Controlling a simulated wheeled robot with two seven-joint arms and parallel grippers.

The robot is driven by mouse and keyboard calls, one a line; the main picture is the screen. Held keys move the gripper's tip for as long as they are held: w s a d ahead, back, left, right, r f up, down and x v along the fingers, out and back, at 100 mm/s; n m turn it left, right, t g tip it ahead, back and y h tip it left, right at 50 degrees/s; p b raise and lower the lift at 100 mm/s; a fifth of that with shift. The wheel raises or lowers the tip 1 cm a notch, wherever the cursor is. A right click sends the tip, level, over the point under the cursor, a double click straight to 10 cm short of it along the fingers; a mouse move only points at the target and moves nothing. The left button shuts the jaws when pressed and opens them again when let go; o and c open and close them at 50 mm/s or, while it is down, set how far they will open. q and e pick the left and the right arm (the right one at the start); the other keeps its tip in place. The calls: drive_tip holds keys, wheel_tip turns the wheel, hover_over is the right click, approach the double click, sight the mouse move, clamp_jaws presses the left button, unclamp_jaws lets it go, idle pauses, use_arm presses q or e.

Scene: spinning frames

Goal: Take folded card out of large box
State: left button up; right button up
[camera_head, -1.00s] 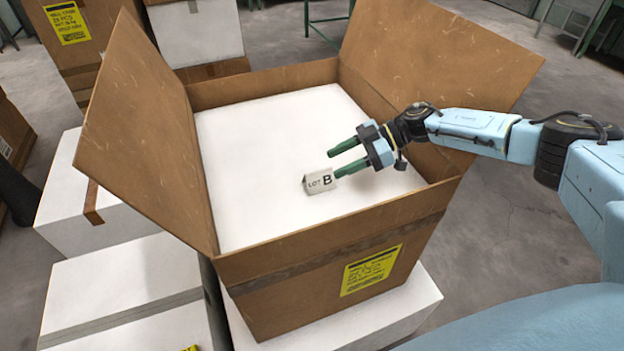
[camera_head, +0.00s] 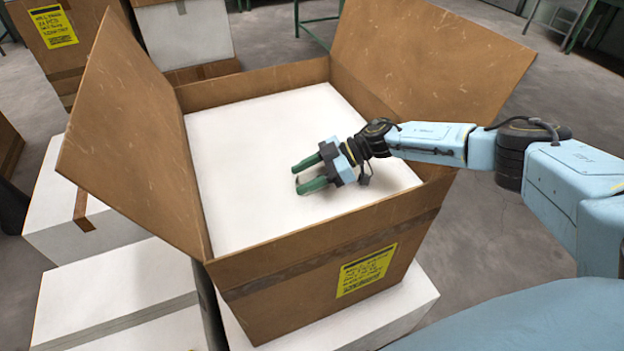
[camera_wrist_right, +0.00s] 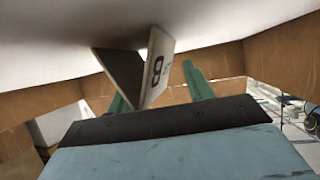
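The large brown cardboard box (camera_head: 330,248) stands with its flaps raised and a white surface (camera_head: 250,135) inside it. My right gripper (camera_head: 304,176) is over that white surface, its two green fingers apart and pointing left. In the right wrist view the folded card (camera_wrist_right: 157,68), white with a dark black-printed character, stands as a V between the spread fingers of the right gripper (camera_wrist_right: 158,92). I cannot tell whether a finger touches it. In the head view the card is hidden at the gripper. My left gripper is not in view.
The box rests on a white box (camera_head: 415,300). More white boxes (camera_head: 110,285) stand to the left, and brown cartons (camera_head: 75,45) at the back left. The raised left flap (camera_head: 135,140) and right flap (camera_head: 430,65) flank the opening. My right arm passes over the right side.

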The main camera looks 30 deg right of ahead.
drive_tip(key=c, duration=1)
